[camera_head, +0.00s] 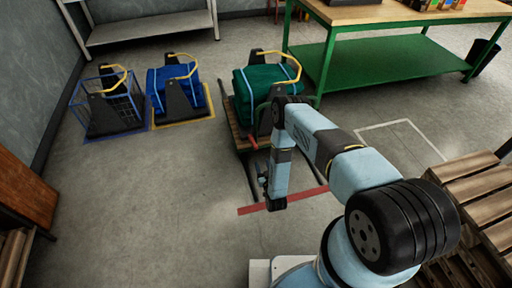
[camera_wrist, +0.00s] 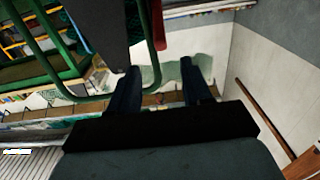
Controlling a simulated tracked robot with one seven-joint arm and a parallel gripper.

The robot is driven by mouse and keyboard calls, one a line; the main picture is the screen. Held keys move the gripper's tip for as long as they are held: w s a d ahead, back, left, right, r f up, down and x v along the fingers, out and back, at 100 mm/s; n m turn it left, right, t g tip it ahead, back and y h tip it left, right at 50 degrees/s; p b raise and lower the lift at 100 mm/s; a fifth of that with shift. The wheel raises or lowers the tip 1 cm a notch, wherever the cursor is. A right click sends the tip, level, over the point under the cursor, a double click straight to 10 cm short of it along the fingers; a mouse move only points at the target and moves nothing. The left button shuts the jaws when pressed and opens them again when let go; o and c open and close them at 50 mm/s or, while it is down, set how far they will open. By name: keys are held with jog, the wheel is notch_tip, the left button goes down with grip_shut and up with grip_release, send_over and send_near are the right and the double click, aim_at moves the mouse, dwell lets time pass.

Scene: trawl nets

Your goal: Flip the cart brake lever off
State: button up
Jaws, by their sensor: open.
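The cart (camera_head: 240,137) is a low wooden platform with a dark frame, carrying a green net bundle (camera_head: 256,92) with a yellow handle above it. A short red lever (camera_head: 252,141) sticks out at the cart's near end. My gripper (camera_head: 261,176) is just in front of and below that end, apart from the lever. A red piece (camera_wrist: 158,25), likely the lever, shows above the fingers beside a green tube. My arm hides part of the cart's right side.
A blue net bundle (camera_head: 172,82) and a blue wire basket (camera_head: 107,104) stand at the left on marked floor. A green workbench (camera_head: 372,66) stands behind right. Wooden pallets (camera_head: 480,190) are at the right. A red floor line (camera_head: 250,210) runs below my gripper. The left floor is clear.

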aim_at(256, 146)
jog(key=x, duration=1.3)
jog(key=shift+w, duration=0.2)
grip_shut()
